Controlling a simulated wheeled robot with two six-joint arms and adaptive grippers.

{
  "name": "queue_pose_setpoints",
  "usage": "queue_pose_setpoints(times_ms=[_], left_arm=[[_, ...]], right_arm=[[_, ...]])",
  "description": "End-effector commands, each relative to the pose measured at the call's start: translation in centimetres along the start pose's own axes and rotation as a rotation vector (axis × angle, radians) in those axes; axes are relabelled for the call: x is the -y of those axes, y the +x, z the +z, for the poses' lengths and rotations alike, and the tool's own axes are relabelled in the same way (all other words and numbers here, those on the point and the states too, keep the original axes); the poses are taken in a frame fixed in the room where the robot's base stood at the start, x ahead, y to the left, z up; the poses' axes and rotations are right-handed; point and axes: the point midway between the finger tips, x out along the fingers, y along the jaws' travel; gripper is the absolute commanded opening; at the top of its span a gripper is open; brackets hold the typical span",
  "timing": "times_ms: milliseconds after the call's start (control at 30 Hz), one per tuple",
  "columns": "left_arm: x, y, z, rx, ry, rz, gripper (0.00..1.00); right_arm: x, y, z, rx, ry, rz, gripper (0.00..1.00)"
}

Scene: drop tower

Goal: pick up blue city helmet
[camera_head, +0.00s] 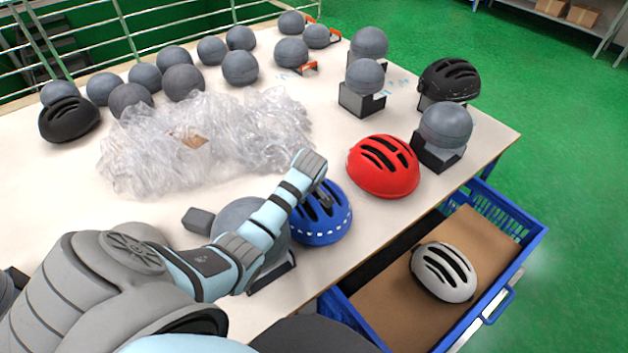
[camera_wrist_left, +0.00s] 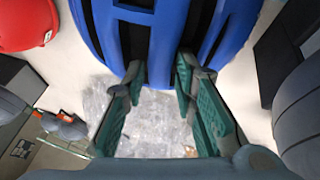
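The blue helmet (camera_head: 320,228) stands on the near part of the table, between a grey headform and the red helmet (camera_head: 383,167). It has dark vents and a row of white marks along its lower edge. My left gripper (camera_head: 322,193) is at its upper side, partly hidden by my own wrist. In the left wrist view, the blue helmet (camera_wrist_left: 228,28) fills the top, and my left gripper (camera_wrist_left: 160,68) has its two fingers apart, their tips over the shell near the vents. Whether the fingertips touch it cannot be told. My right gripper is not in view.
A blue crate (camera_head: 505,212) with a cardboard bottom holds a white helmet (camera_head: 444,271) beside the table. Crumpled clear plastic (camera_head: 215,140) lies mid-table. Several grey headforms and black helmets (camera_head: 449,80) stand behind. A grey headform (camera_head: 250,222) is close to my left forearm.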

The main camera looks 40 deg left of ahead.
Motion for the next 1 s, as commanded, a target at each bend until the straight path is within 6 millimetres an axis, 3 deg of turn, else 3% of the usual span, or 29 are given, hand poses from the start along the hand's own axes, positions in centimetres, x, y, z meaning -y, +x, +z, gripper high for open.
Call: queue_pose_setpoints(times_ms=[200, 367, 833, 1000], left_arm=[[0.0, 0.3, 0.0, 0.000, 0.001, 0.000, 0.26], [0.0, 0.3, 0.0, 0.000, 0.001, 0.000, 0.00], [-0.1, 0.1, -0.1, -0.001, 0.001, 0.002, 0.00], [-0.5, -1.1, -0.7, -0.002, 0.000, 0.003, 0.00]], right_arm=[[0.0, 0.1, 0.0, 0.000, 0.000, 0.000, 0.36], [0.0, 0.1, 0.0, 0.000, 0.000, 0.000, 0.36], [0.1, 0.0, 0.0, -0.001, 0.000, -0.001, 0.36], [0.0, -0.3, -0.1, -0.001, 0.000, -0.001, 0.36]])
